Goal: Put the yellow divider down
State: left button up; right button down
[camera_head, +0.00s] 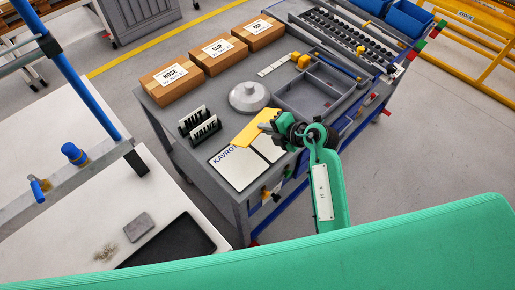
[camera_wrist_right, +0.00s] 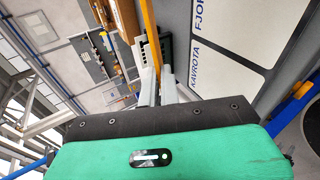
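The yellow divider (camera_head: 249,128) is a thin flat plate over the grey work table (camera_head: 228,190), by the white KAVROTA panel (camera_head: 236,171). My right gripper (camera_head: 270,127) is at its right end. In the right wrist view the divider (camera_wrist_right: 150,32) shows edge-on as a yellow strip running between the two grey fingers (camera_wrist_right: 158,82), which are shut on it. The KAVROTA panel (camera_wrist_right: 208,62) lies to the right there. I cannot tell whether the divider touches anything below. My left gripper is not in view.
Black NUT and VALVE signs (camera_head: 200,127) and a grey round lidded part (camera_head: 249,96) stand close by. A grey compartment tray (camera_head: 312,92) lies behind the gripper. Cardboard boxes (camera_head: 217,54) line the far left edge. A pale table (camera_head: 165,190) is at left.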

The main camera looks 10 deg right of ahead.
notch_tip(320, 180, down, 8)
jog(key=b, duration=0.7)
jog(key=shift+r+b, duration=0.15)
jog(key=shift+b, duration=0.15)
jog(key=shift+f, duration=0.65)
jog(key=c, duration=1.8)
grip_release()
jog(key=shift+r, duration=0.1)
